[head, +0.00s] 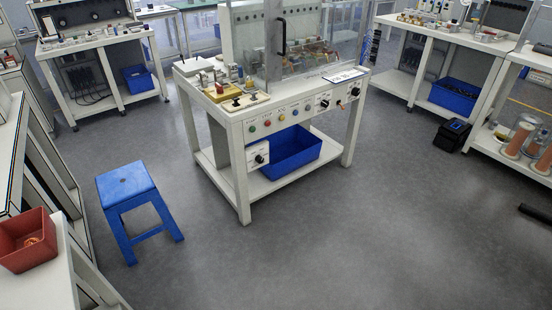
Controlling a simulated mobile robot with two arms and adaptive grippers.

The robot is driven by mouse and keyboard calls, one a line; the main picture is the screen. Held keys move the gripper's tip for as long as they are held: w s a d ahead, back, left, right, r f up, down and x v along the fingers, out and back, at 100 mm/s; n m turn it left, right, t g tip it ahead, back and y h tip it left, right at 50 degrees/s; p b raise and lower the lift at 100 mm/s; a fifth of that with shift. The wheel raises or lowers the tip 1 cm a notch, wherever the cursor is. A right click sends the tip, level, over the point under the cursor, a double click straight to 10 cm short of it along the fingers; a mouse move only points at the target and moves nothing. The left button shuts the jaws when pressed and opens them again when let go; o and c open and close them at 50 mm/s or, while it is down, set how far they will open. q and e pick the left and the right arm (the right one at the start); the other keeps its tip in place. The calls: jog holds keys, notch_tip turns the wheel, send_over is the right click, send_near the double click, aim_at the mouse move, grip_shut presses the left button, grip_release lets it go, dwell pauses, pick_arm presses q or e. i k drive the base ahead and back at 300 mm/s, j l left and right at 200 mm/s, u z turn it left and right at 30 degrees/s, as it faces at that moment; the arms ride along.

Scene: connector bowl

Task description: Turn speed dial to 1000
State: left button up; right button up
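A white workbench (222,117) with a clear guarded enclosure (300,50) stands at the upper middle. Its front panel carries several coloured buttons and black dials. One black dial (260,159) is on a white box hanging below the panel's left end. Two others, a middle dial (324,103) and a right dial (355,91), are on the panel itself. Their markings are too small to read, so I cannot tell which is the speed dial or where it points. Neither of my grippers is in view.
A blue stool (127,181) stands left of the bench. A red bin (27,240) sits on a white surface at the lower left. A blue bin (290,150) is on the bench's lower shelf. Other benches line the sides. The grey floor (350,235) in front is clear.

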aim_at(259, 159)
jog(key=i+l+u, duration=0.15)
jog(key=i+l, duration=0.15)
jog(key=i+l+u, duration=0.1)
jog(key=i+l, duration=0.2)
jog(key=i+l+u, duration=0.15)
jog(key=l, duration=0.35)
jog(key=i+l+u, duration=0.1)
jog(key=i+l, duration=0.25)
jog(key=i+l+u, duration=0.15)
jog(key=l, duration=0.4)
jog(key=i+j, duration=0.05)
jog(key=i, duration=0.05)
